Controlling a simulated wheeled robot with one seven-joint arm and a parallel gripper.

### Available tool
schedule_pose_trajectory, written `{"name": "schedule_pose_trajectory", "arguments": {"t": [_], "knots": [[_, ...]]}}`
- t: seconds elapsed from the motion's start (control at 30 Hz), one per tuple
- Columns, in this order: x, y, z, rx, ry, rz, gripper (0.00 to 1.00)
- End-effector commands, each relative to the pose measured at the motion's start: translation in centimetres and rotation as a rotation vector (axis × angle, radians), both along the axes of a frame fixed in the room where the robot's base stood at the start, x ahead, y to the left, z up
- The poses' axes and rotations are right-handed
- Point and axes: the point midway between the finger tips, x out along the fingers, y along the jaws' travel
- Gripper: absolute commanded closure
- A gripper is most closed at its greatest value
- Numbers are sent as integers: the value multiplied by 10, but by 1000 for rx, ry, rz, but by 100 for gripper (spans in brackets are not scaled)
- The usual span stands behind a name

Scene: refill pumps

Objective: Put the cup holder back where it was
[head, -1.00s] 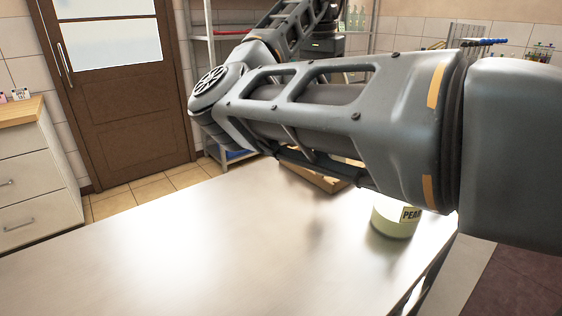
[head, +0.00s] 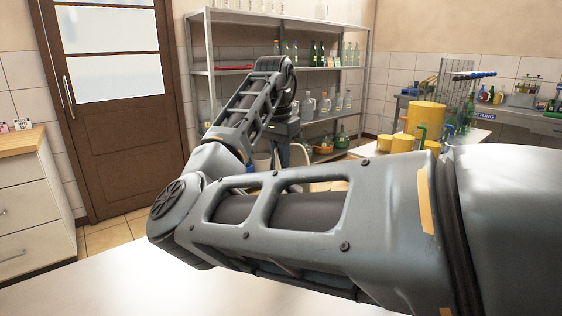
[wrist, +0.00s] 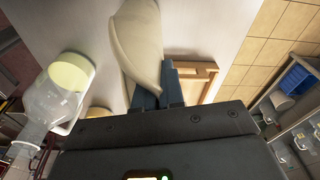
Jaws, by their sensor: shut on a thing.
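In the wrist view my gripper (wrist: 160,88) is shut on a smooth cream curved thing (wrist: 142,40), held above the pale tabletop. Only part of this thing shows, so I cannot tell for sure that it is the cup holder. In the head view my arm crosses the picture, and I cannot make out the fingertips or the held thing clearly.
The steel tabletop (head: 110,285) is mostly bare at the lower left. The wrist view shows a wooden frame or tray (wrist: 207,78), a round pale-green container (wrist: 70,72) and a clear bottle (wrist: 45,108). A shelf rack (head: 200,45) stands behind.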

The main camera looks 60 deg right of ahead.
Motion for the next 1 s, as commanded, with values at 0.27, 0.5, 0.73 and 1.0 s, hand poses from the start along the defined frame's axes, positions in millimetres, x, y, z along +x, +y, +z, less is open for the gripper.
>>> {"name": "schedule_pose_trajectory", "arguments": {"t": [0.27, 0.5, 0.73, 1.0], "knots": [[0, 0, -8, -1, -2, 0, 100], [0, 0, -11, 0, -1, 0, 85], [0, 0, -11, 0, -1, 0, 66], [0, 0, -8, 0, -2, 0, 66]]}}
